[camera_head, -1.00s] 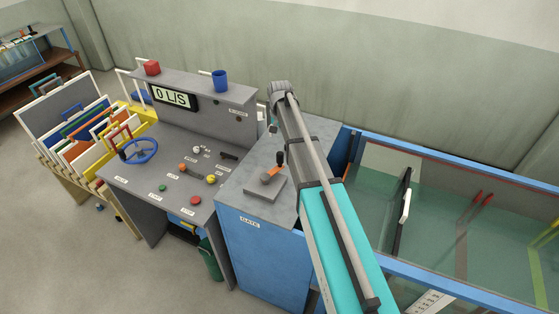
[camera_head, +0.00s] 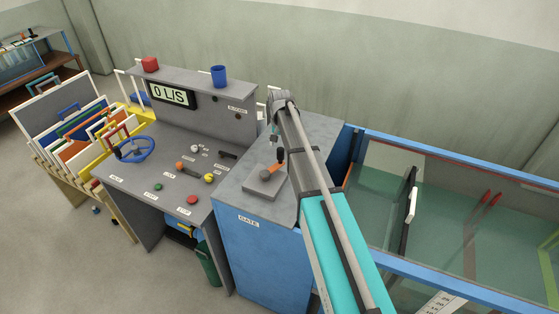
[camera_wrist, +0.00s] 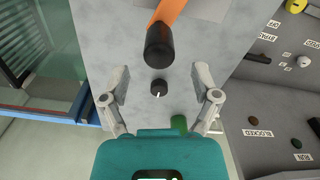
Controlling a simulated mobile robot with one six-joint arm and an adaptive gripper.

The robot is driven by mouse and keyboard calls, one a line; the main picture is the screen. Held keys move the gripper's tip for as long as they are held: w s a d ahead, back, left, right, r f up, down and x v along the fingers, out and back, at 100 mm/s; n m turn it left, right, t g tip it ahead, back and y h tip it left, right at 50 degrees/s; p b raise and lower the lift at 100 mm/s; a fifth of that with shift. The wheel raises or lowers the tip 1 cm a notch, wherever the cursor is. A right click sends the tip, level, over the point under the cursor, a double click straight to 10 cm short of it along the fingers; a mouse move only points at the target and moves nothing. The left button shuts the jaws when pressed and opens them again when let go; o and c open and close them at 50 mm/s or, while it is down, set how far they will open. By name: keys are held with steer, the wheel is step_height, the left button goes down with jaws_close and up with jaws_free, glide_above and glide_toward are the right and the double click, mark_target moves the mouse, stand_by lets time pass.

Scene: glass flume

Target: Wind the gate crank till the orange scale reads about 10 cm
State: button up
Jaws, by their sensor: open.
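The gate crank has an orange arm (camera_head: 270,171) and an upright black handle (camera_head: 281,155). It sits on a grey plate on top of the blue cabinet labelled GATE (camera_head: 262,255). In the wrist view the black handle (camera_wrist: 160,46) stands just beyond my fingertips, with part of the orange arm (camera_wrist: 170,10) behind it. My gripper (camera_wrist: 160,82) is open and empty, its fingers spread either side of the handle's line, apart from it. In the head view my gripper (camera_head: 274,131) is small and partly hidden by my arm. I cannot make out the orange scale in either view.
The glass flume (camera_head: 450,220), with a black-and-white upright plate (camera_head: 411,197), is right of the cabinet.

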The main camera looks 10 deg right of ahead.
mark_target(279, 156)
steer(key=shift+f+b, duration=2.95)
steer(key=shift+f, duration=0.35)
jaws_close()
steer(key=shift+a, duration=0.2)
